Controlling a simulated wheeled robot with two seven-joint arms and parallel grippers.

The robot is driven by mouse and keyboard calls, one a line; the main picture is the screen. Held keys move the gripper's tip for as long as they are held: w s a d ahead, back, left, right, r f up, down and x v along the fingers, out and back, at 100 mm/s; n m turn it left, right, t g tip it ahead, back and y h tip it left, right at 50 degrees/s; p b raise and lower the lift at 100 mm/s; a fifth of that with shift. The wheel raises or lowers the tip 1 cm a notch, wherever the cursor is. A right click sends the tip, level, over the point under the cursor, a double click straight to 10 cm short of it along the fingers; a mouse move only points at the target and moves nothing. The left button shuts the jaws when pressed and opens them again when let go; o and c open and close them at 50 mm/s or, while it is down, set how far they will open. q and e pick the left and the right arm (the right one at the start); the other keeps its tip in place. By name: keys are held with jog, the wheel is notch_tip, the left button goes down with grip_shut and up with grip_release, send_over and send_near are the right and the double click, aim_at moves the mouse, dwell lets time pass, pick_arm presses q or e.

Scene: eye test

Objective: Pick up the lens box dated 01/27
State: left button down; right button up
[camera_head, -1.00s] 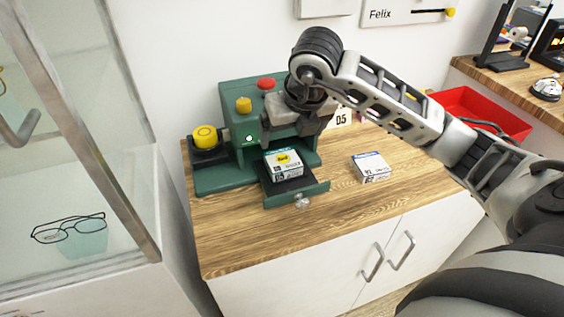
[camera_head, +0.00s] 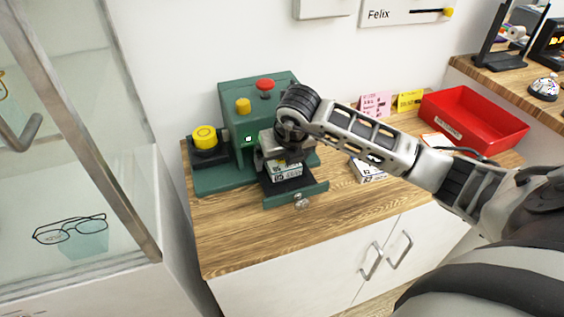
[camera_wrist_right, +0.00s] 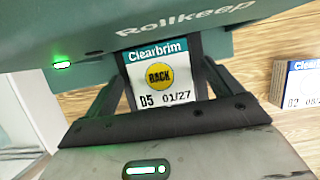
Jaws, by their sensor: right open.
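The lens box dated 01/27 (camera_wrist_right: 160,78) shows in the right wrist view, marked Clearbrim, BACK and D5. It lies on the pulled-out tray (camera_head: 312,190) of the green machine (camera_head: 226,180); in the head view the box (camera_head: 288,174) is partly hidden under my gripper. My right gripper (camera_head: 282,152) is open over it. In the wrist view its two fingers stand on either side of the box; whether they touch it I cannot tell. A second Clearbrim box (camera_wrist_right: 296,82) is at the right, its date cut off; it also shows in the head view (camera_head: 372,175). My left gripper is out of view.
The machine has a yellow button (camera_head: 204,138) and a red knob (camera_head: 265,84). A red bin (camera_head: 480,125) and pink (camera_head: 375,103) and yellow (camera_head: 409,101) cards are at the back right. A glass cabinet (camera_head: 140,130) stands left. The front counter is clear.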

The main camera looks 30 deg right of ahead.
jog(key=c, duration=1.1)
jog(key=shift+r, duration=0.1)
jog(key=shift+c, duration=0.3)
